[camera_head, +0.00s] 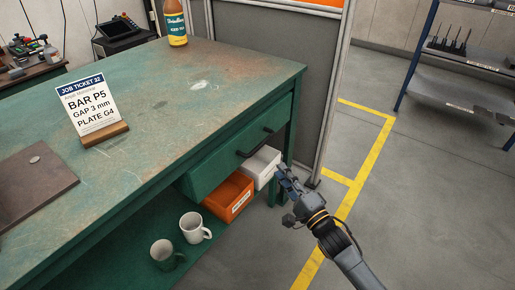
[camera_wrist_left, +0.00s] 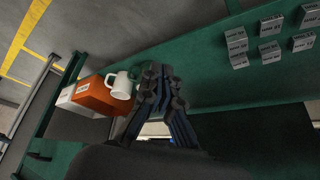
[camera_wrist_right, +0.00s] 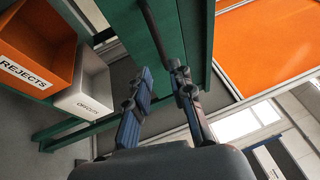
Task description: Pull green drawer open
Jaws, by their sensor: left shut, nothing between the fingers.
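The green drawer (camera_head: 222,163) sits under the green worktop, and its front looks flush with the bench. Its black bar handle (camera_head: 255,143) is on the front face. My right gripper (camera_head: 286,180) is below and to the right of the handle, beside the white bin. In the right wrist view my right gripper (camera_wrist_right: 160,98) has its fingers apart with nothing between them, and a dark bar, apparently the handle (camera_wrist_right: 155,35), shows ahead of the fingertips. My left gripper (camera_wrist_left: 160,78) is shut and empty near the lower shelf; it is not visible in the head view.
An orange bin (camera_head: 229,196) and a white bin (camera_head: 262,166) stand under the drawer. A white mug (camera_head: 194,228) and a green mug (camera_head: 165,254) stand on the lower shelf. A grey partition (camera_head: 262,75) rises behind the bench. The floor (camera_head: 420,200) on the right is clear.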

